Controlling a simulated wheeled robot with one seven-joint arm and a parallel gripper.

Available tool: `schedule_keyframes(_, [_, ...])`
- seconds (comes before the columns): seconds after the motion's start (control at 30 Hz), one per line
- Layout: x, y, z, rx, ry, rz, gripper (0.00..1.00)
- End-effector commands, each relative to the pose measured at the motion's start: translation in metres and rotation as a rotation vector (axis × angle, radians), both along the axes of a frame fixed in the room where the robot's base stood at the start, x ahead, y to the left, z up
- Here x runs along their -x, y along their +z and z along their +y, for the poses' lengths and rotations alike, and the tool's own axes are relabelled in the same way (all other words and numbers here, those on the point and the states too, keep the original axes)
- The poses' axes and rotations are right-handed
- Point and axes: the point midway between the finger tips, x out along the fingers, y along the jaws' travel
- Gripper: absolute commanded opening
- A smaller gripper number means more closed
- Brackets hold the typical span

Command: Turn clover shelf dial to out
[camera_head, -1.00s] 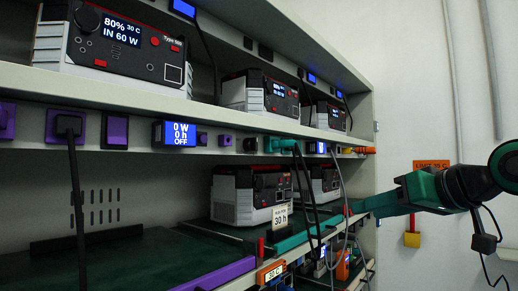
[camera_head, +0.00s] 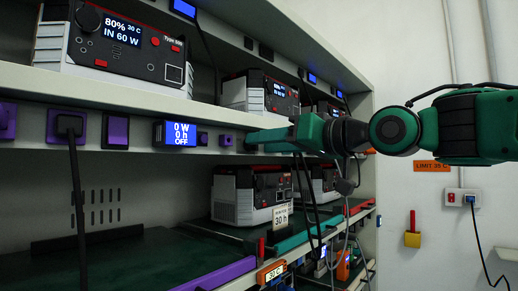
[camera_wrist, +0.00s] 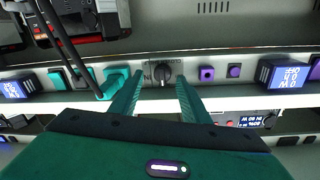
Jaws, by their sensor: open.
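My gripper (camera_wrist: 160,78) is open, with one green finger on each side of the dial. I cannot tell whether the fingers touch it. In the head view my gripper (camera_head: 250,138) is at the front rail of the middle shelf, just right of a purple socket. It hides the dial there. The dial's setting is too small to tell.
A blue display (camera_head: 180,133) reading OFF is left of my gripper on the rail. Teal plugs (camera_wrist: 115,80) with dark cables are close beside the fingers. A power unit (camera_head: 250,194) stands on the shelf below. Cables hang in front of the rack.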

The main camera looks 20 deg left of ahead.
Motion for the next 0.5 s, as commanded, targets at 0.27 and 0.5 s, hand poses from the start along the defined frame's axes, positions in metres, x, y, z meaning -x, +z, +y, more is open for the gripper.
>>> schedule_keyframes(0.27, [-0.010, 0.000, 0.018, 0.000, -0.001, 0.000, 0.42])
schedule_keyframes(0.5, [-0.010, 0.000, 0.019, 0.000, -0.001, 0.000, 0.42])
